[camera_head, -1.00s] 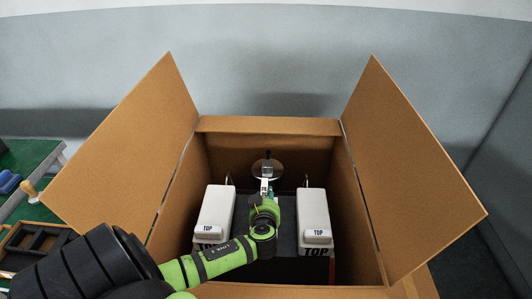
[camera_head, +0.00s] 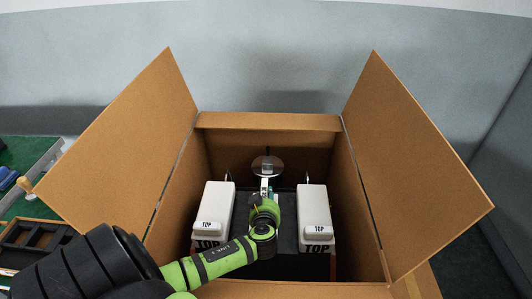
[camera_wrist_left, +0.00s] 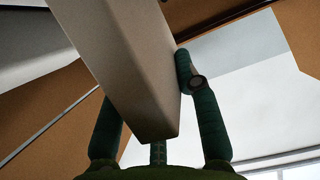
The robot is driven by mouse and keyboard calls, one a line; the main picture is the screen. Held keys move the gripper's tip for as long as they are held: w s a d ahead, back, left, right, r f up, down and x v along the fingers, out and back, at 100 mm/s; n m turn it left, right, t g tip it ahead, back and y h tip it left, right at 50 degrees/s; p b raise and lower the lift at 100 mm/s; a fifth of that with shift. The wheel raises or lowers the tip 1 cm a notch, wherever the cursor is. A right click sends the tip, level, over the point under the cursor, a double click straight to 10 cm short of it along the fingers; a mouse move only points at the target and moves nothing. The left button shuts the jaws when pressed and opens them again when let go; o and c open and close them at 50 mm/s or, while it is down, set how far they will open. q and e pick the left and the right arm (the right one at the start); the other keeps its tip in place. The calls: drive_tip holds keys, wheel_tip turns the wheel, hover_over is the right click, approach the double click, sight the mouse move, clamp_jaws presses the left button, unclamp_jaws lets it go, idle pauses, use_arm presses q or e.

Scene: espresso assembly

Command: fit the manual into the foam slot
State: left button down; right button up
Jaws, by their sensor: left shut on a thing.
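My left gripper (camera_head: 267,192) is inside the open cardboard box (camera_head: 268,124), between two white blocks marked TOP. Its green fingers (camera_wrist_left: 198,92) are shut on a pale grey flat-sided piece (camera_wrist_left: 128,65), which I take to be the manual. In the head view, only a narrow white strip of it (camera_head: 265,184) shows at the fingertips. The left white block (camera_head: 216,203) and the right white block (camera_head: 313,206) look like the foam. I cannot tell where the slot is, or whether the held piece touches either block. My right gripper is out of view.
A dark body (camera_head: 286,225) lies between the white blocks, with a round clear disc (camera_head: 267,166) behind the gripper. The box flaps stand open at left (camera_head: 125,140) and right (camera_head: 410,160). A green surface with trays (camera_head: 30,155) lies at far left.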

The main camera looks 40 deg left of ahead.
use_arm(q)
drive_tip(key=shift+d+f+b, duration=0.1)
drive_tip(key=shift+f+b, duration=0.35)
drive_tip(key=shift+f, duration=0.05)
idle(1.2)
drive_tip(key=c, duration=0.8)
unclamp_jaws()
drive_tip(key=shift+d, duration=0.1)
drive_tip(key=shift+c, duration=0.2)
drive_tip(key=shift+s, duration=0.1)
drive_tip(key=shift+p+v, duration=0.9)
drive_tip(key=shift+v, duration=0.65)
drive_tip(key=shift+r+p+v, duration=0.2)
drive_tip(key=shift+p+v, duration=0.35)
drive_tip(key=shift+v, duration=0.8)
